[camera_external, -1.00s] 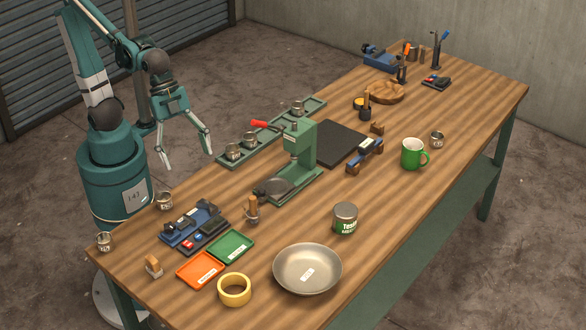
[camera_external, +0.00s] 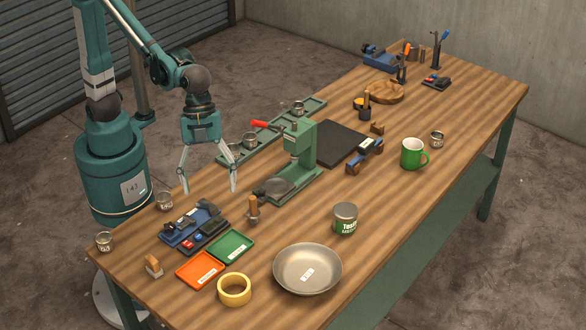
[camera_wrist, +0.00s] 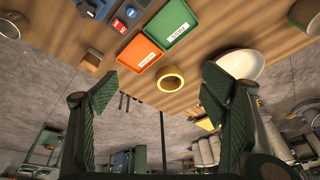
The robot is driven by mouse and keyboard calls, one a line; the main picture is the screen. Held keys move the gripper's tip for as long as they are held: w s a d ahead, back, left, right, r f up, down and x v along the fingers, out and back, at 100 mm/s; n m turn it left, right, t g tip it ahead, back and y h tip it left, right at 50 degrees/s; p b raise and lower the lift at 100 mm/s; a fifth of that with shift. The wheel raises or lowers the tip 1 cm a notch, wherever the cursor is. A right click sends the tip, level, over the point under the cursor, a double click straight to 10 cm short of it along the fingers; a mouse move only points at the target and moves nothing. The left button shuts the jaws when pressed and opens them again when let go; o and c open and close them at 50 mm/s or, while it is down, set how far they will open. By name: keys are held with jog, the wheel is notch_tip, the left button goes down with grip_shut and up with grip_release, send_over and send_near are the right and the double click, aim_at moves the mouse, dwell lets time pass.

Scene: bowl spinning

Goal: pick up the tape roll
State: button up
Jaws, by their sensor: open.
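The yellow tape roll (camera_external: 234,290) lies flat near the front edge of the wooden bench in the external view, in front of the trays and left of the metal bowl. In the wrist view the tape roll (camera_wrist: 170,79) is near the centre, between and beyond my open fingers. My gripper (camera_external: 210,190) is open and empty, hanging above the back left side of the bench, behind the blue tool tray. It is well apart from the tape roll. In the wrist view both green-padded fingers of my gripper (camera_wrist: 158,95) are spread wide.
An orange tray (camera_external: 200,270) and a green tray (camera_external: 230,246) lie behind the roll. A metal bowl (camera_external: 307,270) sits to its right. A green press (camera_external: 300,160) stands right of my gripper. A small wooden-topped tool (camera_external: 253,210) stands between.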

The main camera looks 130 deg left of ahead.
jog(key=w+d+f+m+g+p, duration=0.2)
jog(key=w+d+f+m+p, duration=0.15)
jog(key=w, duration=0.65)
jog(key=m+h+p, duration=0.2)
jog(key=m, duration=0.1)
send_near(234, 284)
jog(key=shift+w+d+f+g, duration=0.2)
jog(key=shift+f+g, duration=0.2)
jog(key=shift+f, duration=0.15)
jog(key=shift+w+d+f+m, duration=0.15)
jog(key=shift+f+m, duration=0.1)
jog(key=shift+f, duration=0.1)
jog(key=shift+w+d+f+m, duration=0.15)
jog(key=shift+w+f+m, duration=0.05)
jog(key=shift+f, duration=0.15)
jog(key=shift+f, duration=0.1)
jog(key=shift+x, duration=1.2)
jog(key=shift+f, duration=0.1)
jog(key=shift+x, duration=2.5)
jog(key=shift+s, duration=0.1)
jog(key=shift+c, duration=0.2)
